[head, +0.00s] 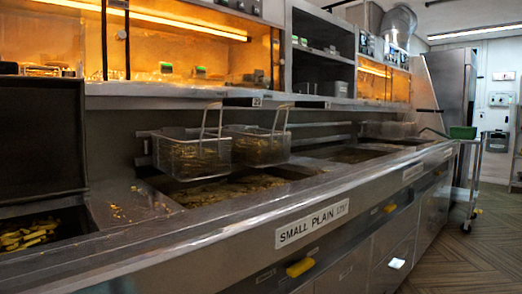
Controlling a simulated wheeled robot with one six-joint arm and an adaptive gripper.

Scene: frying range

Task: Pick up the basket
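Two wire fry baskets hang side by side over an oil vat (225,190) in the head view. The nearer, left basket (200,158) holds what looks like fries, and its light handle rises from its front side. The right basket (262,148) has a similar raised handle and similar contents. The frame does not show which basket the task means. My gripper is not in view.
A bin of fries (35,235) is at lower left. Lit warming shelves stand behind. A trolley (470,170) stands at right, beside free floor (470,250).

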